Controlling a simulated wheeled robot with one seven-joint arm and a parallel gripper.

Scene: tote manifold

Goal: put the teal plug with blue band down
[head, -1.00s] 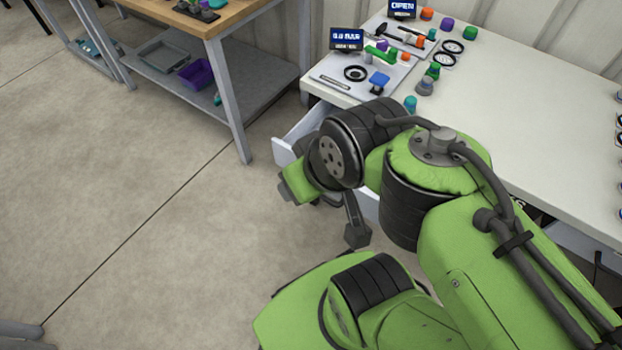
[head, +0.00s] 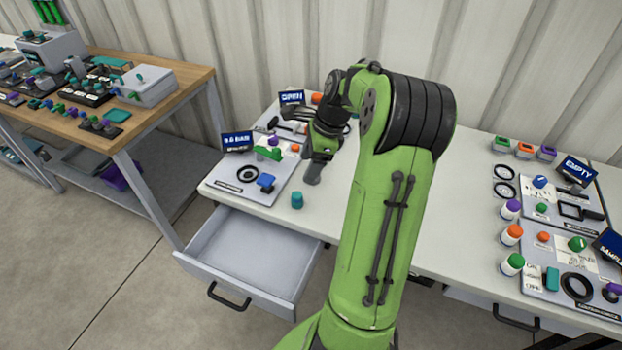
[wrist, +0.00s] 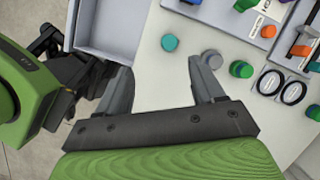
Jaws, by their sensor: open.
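A small teal plug (head: 297,200) stands on the white table near its front edge, behind the open drawer. It also shows in the wrist view (wrist: 170,42), beyond my fingertips and apart from them. A blue band on it cannot be made out clearly. My gripper (head: 313,172) is over the table, to the right of and a little behind the teal plug. In the wrist view my gripper (wrist: 158,76) has its two fingers spread wide with nothing held between them. A grey plug (wrist: 211,60) stands close to the right fingertip.
The open drawer (head: 245,262) juts out below the table's front edge. A grey board (head: 225,184) with a blue knob and a display lies left of the teal plug. A green-topped plug (wrist: 241,69) and black rings are right of my fingers. Bottles and boards fill the right end.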

